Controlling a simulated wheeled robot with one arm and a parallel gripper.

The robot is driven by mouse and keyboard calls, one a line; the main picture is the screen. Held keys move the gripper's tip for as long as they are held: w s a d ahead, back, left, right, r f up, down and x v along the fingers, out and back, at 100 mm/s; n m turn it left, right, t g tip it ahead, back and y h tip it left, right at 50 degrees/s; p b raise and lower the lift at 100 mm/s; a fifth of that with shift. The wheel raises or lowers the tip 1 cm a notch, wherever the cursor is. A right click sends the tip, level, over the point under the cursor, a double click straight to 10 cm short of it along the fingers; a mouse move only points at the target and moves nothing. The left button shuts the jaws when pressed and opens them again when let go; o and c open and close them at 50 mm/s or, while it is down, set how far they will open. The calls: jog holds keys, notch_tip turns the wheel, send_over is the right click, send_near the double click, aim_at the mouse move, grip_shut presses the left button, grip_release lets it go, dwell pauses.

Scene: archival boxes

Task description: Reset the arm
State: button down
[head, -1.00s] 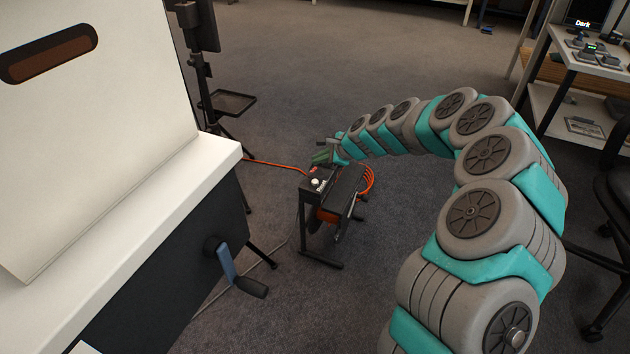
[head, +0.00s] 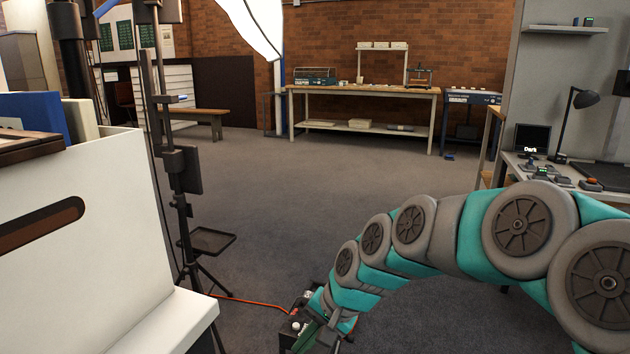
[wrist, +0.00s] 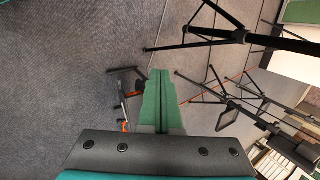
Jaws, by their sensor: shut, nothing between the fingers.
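My gripper (wrist: 161,75) shows in the wrist view as two green fingers pressed together, shut and empty, over the grey carpet. In the head view my grey and teal arm arches from the right edge down to the lower middle. The gripper (head: 308,335) there is small and partly cut off by the bottom edge, close to a cable reel (head: 292,328). The reel is largely hidden by the arm; it also shows beside the fingers in the wrist view (wrist: 122,110).
A desk (head: 545,170) is at right, a workbench (head: 365,90) at the back. The middle floor is clear.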

jog(key=s+d+n+g+h, duration=0.1)
jog(key=s+d+h, duration=0.1)
jog(key=s+d, duration=0.3)
jog(key=s+d+n+g+h, duration=0.1)
jog(key=s+d, duration=0.5)
jog(key=s, duration=0.6)
jog(key=s+d+n+g+h, duration=0.1)
jog(key=s+d+n+h, duration=0.1)
jog(key=s+d, duration=0.4)
jog(key=s+p, duration=0.1)
jog(key=s, duration=0.2)
jog(key=shift+f+n+h, duration=0.3)
jog(key=shift+n, duration=0.1)
jog(key=shift+s+a, duration=0.1)
